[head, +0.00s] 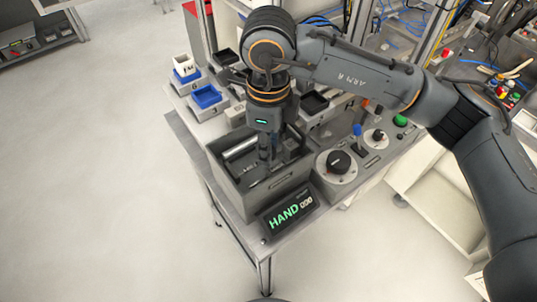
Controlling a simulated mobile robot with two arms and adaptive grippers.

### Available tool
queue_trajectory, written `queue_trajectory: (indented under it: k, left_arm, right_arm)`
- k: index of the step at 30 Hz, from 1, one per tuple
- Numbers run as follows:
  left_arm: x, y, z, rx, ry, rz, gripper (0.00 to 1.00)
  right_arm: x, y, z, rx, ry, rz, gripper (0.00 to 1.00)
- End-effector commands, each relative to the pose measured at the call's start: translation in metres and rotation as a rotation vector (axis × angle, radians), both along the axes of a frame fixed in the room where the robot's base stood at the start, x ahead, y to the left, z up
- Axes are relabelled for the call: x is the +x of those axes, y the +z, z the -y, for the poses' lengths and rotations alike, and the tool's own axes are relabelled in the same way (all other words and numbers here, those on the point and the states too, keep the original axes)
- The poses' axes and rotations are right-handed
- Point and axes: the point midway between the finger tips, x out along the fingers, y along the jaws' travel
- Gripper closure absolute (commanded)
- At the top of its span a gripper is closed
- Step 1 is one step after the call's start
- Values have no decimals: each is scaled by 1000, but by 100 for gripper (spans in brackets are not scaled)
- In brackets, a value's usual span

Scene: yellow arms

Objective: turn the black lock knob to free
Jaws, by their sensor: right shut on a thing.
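My right gripper (266,160) reaches down into the open grey box (226,178) on the bench, with its fingers close together. It is shut on a small dark part there, apparently the black lock knob, which the fingers hide almost fully. I cannot tell which way that knob is turned. A silver cylinder (240,149) lies to the left of the fingers inside the box. My left gripper is out of view.
Right of the box, a large black knob (338,160) sits on a round pale dial, with a smaller black knob (378,136) beyond. A display (290,211) reading HAND 000 stands in front. Blue trays (206,96) are at the back left. Floor on the left is clear.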

Motion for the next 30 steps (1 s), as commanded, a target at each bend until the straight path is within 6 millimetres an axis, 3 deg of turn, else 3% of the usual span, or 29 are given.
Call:
queue_trajectory:
  k: [1,15,30]
  left_arm:
    - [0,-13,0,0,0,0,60]
    - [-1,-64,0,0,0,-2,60]
    - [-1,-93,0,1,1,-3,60]
  right_arm:
    - [0,-6,0,0,-44,2,100]
    - [0,-5,0,1,-488,1,100]
    - [0,-2,0,0,-815,0,100]
